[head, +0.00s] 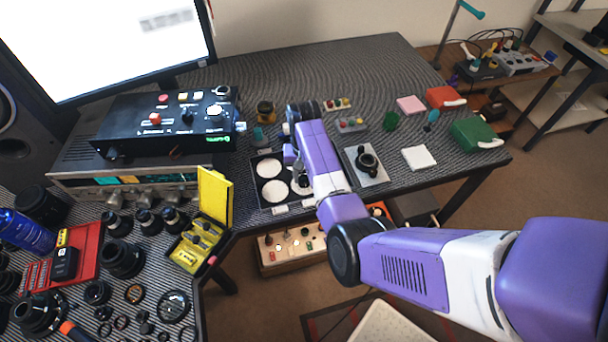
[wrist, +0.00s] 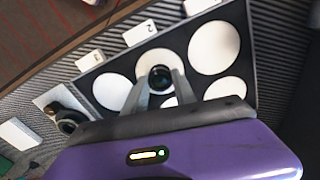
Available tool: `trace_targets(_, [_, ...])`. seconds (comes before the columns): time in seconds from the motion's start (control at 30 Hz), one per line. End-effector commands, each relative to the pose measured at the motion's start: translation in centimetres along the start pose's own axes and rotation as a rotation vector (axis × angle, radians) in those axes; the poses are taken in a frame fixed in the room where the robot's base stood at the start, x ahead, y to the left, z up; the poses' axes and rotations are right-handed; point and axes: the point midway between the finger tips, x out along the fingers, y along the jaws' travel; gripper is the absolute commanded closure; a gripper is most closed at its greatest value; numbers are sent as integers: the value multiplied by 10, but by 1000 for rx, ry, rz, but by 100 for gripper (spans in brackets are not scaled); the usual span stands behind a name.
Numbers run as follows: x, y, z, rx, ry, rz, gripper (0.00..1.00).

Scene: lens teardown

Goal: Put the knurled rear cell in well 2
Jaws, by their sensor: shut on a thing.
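My gripper (wrist: 158,92) is shut on a small dark round part with a glassy centre, which looks like the knurled rear cell (wrist: 160,77). In the wrist view the cell is over the white round well beside the label 2 (wrist: 139,33). I cannot tell whether it touches the well's floor. The black tray (wrist: 245,75) has several white round wells; the well near label 1 (wrist: 108,91) looks empty. In the head view the tray (head: 257,196) is partly hidden by my arm, and the cell shows small and dark (head: 303,180) under my wrist.
A grey plate with a black ring part (head: 367,162) lies right of the tray, with a white pad (head: 419,158) beyond it. A yellow open case (head: 214,200) stands left of the tray. A black control box (head: 165,125) is behind. The table's front edge is close.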

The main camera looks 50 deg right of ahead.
Motion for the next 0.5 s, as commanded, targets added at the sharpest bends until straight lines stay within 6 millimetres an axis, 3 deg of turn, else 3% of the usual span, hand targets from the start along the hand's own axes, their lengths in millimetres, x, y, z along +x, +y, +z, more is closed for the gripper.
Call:
trace_targets(0.07, [3, 0, 0, 0, 0, 0, 100])
trace_targets(0.1, [2, 0, 0, 0, 0, 0, 62])
trace_targets(0.2, [2, 0, 0, 0, 0, 0, 46])
trace_targets(0.5, [1, 0, 0, 0, 0, 0, 46])
